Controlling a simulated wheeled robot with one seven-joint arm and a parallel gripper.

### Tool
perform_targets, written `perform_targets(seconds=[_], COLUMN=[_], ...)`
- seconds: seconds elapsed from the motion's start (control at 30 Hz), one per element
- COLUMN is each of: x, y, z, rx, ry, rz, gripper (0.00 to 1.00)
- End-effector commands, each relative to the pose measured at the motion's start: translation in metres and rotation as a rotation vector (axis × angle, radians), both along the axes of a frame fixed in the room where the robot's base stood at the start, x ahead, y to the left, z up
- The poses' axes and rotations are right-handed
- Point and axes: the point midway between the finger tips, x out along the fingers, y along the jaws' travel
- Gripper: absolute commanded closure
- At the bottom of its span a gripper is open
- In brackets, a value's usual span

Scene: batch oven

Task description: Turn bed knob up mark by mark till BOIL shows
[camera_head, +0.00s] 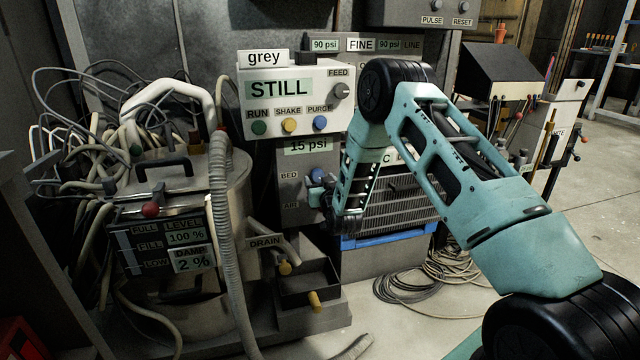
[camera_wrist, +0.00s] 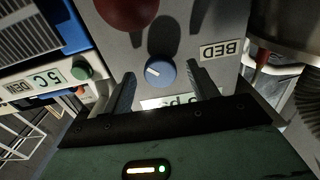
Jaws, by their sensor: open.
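The bed knob (camera_head: 316,174) is blue and round, on a grey box beside the BED label (camera_head: 289,175). The wrist view shows the knob (camera_wrist: 160,73) from close up, with a white pointer line, and the BED label (camera_wrist: 221,50) rotated. My gripper (camera_wrist: 162,78) is open, one finger on each side of the knob with visible gaps; I cannot tell how deep the fingers reach. In the head view my arm hides most of the gripper. The display (camera_head: 279,88) reads STILL. The plate above the knob (camera_head: 308,146) reads 15 psi.
A red knob (camera_wrist: 128,10) is near the bed knob. RUN, SHAKE and PURGE buttons (camera_head: 289,125) and a FEED knob (camera_head: 341,91) sit above. A ribbed hose (camera_head: 220,200) and the lidded vessel (camera_head: 165,190) crowd the left. A louvred unit (camera_head: 395,205) stands at right.

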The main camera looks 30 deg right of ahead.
Motion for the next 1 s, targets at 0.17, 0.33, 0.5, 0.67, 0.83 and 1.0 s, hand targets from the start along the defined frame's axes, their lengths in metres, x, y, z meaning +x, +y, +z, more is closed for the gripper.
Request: perform_targets(seconds=[0.17,0.33,0.5,0.67,0.83,1.0], x=[0.0058,0.0057,0.0056,0.0055,0.0054,0.0052], y=[-0.0018,-0.0018,-0.0018,-0.0018,-0.0019,-0.0024], z=[0.0001,0.0002,0.0001,0.0000,-0.0001,-0.0004], rx=[0.000,0.000,0.000,0.001,0.021,0.086], ry=[0.000,0.000,0.000,0.000,-0.006,-0.025], rz=[0.000,0.000,0.000,0.000,-0.001,-0.002], gripper=[0.41,0.41,0.77,0.86,0.86,0.86])
